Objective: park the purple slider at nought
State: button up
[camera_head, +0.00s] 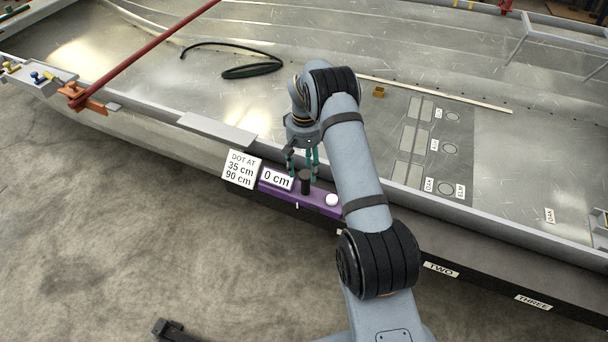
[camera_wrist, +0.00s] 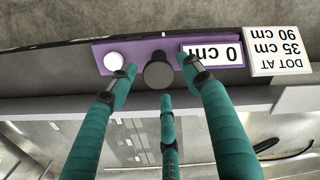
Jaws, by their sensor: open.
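The purple slider (camera_head: 325,203) sits on the dark rail along the near edge of the hull. It carries a black knob (camera_head: 305,182), a white round button (camera_head: 332,200) and a "0 cm" label (camera_head: 277,180). In the wrist view the slider (camera_wrist: 134,45) appears upside down, with the knob (camera_wrist: 158,74) between the spread teal fingers. My gripper (camera_head: 303,168) is open just above and behind the knob, fingers pointing down. In the wrist view my gripper (camera_wrist: 158,78) has its fingertips around the knob; I cannot tell whether any touches it.
A white "DOT AT 35 cm 90 cm" sign (camera_head: 241,169) stands left of the slider. Labels "TWO" (camera_head: 441,269) and "THREE" (camera_head: 533,302) mark the rail to the right.

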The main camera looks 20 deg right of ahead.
aim_at(307, 175)
notch_tip(307, 175, up, 8)
jog(key=shift+r, duration=0.15)
dwell(0.4)
notch_tip(307, 175, down, 12)
jog(key=shift+r, duration=0.25)
jog(key=shift+d+f, duration=0.1)
jog(key=shift+f, duration=0.2)
jog(key=shift+s+d, duration=0.2)
jog(key=shift+s+d+r, duration=0.2)
jog(key=shift+s+d, duration=0.35)
jog(key=shift+d, duration=0.05)
jog(key=shift+w+a+f, duration=0.1)
jog(key=shift+a+f, duration=0.05)
